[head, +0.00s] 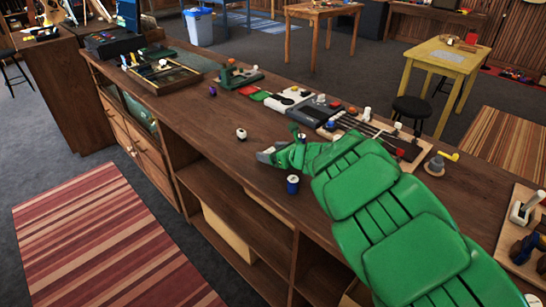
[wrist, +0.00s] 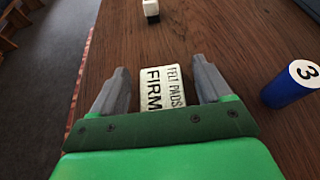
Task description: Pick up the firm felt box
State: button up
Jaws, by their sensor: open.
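The firm felt box is a small white box with black lettering reading "FELT PADS FIRM" (wrist: 162,88) in the wrist view. It lies on the brown wooden counter (wrist: 225,35), between my two grey fingers. My gripper (wrist: 160,70) is open, with one finger on each side of the box. A gap shows at the right finger, and the left finger is a little further off. The box's near end is hidden by the green gripper body. In the head view my gripper (head: 268,155) is low over the counter's left edge, and I cannot make out the box there.
A blue cylinder marked 3 (wrist: 288,86) stands close right of my gripper; it also shows in the head view (head: 292,185). A small white-and-black item (head: 241,133) stands beyond. A fretboard-like piece (head: 375,135) and several tools lie behind my arm. The counter's edge is close on the left.

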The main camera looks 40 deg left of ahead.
jog(key=c, duration=1)
